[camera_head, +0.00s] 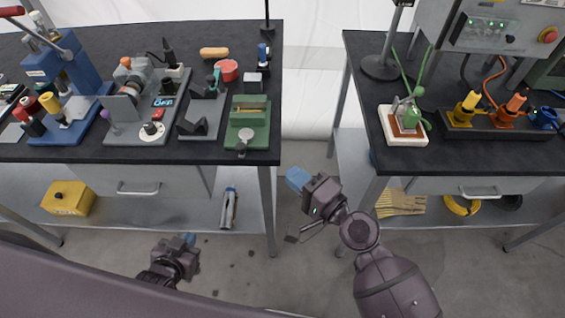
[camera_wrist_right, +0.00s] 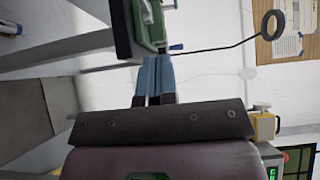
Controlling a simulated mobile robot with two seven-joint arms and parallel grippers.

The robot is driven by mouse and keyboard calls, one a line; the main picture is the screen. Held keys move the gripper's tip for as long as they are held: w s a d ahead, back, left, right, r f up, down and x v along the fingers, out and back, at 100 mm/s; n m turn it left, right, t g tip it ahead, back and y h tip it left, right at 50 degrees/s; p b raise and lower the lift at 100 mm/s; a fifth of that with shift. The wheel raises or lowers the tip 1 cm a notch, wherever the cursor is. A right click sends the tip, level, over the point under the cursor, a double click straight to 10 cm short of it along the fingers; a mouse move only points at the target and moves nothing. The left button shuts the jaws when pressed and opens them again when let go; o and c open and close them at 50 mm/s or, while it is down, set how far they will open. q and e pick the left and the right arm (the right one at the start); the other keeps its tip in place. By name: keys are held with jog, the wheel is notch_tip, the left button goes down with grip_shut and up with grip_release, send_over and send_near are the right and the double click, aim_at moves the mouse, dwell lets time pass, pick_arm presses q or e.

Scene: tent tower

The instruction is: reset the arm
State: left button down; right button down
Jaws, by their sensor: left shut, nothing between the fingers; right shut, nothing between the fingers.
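My right gripper (camera_head: 298,178) is in the gap between the two workbenches, a little below the tabletops in the picture. Its blue fingers are shut with nothing between them, and its arm comes up from the bottom right. In the right wrist view my right gripper's blue fingers (camera_wrist_right: 155,75) are together and point at a green device on a dark tabletop beyond them. My left gripper (camera_head: 188,239) is low in the head view, in front of the left bench. Its blue fingertips are small there; it is shut and empty.
The left bench (camera_head: 60,152) carries a green fixture (camera_head: 248,118), a red bowl (camera_head: 227,70) and several tools. The right bench (camera_head: 355,50) carries a green clamp on a white base (camera_head: 404,128) and yellow and orange connectors. Lower shelves hold a yellow box (camera_head: 68,198) and gloves (camera_head: 400,202). Floor between is free.

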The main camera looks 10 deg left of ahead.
jog(key=shift+v, duration=1.05)
jog(key=d+f+n+t+h, duration=0.2)
jog(key=d+f+n+h, duration=0.25)
jog(key=d, duration=0.45)
jog(key=d+f+n+t+h, duration=0.1)
jog(key=d+f+n+h, duration=0.4)
jog(key=d, duration=0.4)
jog(key=s+d+f+g+h, duration=0.1)
jog(key=s+d+f+h, duration=0.1)
jog(key=s+d, duration=0.3)
jog(key=s+d+f+m+g+h, duration=0.1)
jog(key=s+d+f+h, duration=0.2)
jog(key=s+d+f, duration=0.2)
jog(key=shift+s+d, duration=0.75)
jog(key=shift+d, duration=0.2)
jog(key=shift+f+h, duration=0.1)
jog(key=shift+h, duration=0.15)
